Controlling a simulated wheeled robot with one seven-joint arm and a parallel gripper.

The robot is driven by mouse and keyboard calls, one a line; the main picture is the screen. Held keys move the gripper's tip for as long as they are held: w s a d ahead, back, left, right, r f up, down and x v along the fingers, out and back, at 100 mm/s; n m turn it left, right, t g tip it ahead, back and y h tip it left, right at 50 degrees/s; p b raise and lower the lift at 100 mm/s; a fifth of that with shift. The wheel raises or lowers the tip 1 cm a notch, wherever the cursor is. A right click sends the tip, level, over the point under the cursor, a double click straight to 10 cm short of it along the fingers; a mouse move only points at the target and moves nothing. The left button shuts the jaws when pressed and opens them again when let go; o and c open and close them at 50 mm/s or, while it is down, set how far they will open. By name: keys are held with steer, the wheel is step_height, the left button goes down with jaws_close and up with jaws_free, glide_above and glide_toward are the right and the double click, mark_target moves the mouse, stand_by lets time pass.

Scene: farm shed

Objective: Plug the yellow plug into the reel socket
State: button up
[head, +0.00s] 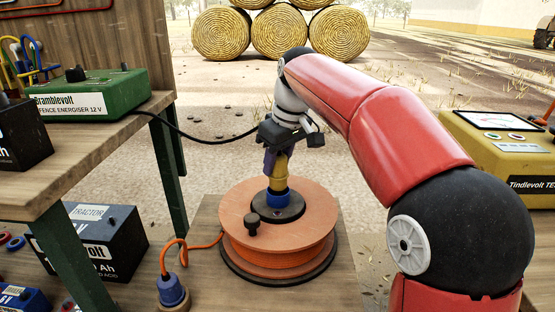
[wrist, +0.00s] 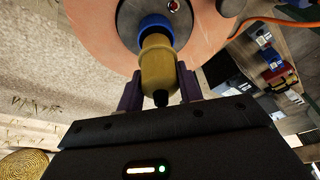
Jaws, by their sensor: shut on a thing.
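The yellow plug (head: 279,172) is upright over the middle of the orange cable reel (head: 240,200). Its lower end meets the blue reel socket (head: 277,198) on the black hub; I cannot tell how deep it sits. My gripper (head: 275,160) is shut on the plug from above. In the wrist view the purple fingers of my gripper (wrist: 159,92) stand on both sides of the yellow plug (wrist: 157,65), and its far end touches the blue socket (wrist: 155,25). A black cable runs from the plug area to the left.
A green fence energiser (head: 90,95) stands on the wooden bench at left. A black battery (head: 95,240) is below it. An orange lead runs from the reel to a blue connector (head: 172,290). A yellow tester (head: 500,155) stands at right, behind my arm.

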mark_target(277, 173)
steer(key=shift+f+b, duration=0.6)
steer(key=shift+f, duration=1.15)
stand_by(1.5)
steer(key=o, duration=1.3)
steer(key=shift+c, duration=0.2)
step_height(277, 173, up, 9)
steer(key=p, duration=0.8)
steer(key=shift+p, duration=0.4)
steer(key=s+d+m+t+h, duration=0.2)
steer(key=s+d+m, duration=0.2)
steer(key=s+d, duration=0.65)
steer(key=s+d+f+m, duration=0.2)
steer(key=s+f, duration=0.3)
steer(key=s, duration=0.3)
steer(key=s+d+f+m+t, duration=0.1)
steer(key=s+d+f+m, duration=0.2)
steer(key=s+f, duration=0.2)
steer(key=s, duration=0.3)
steer(key=shift+s+d, duration=0.15)
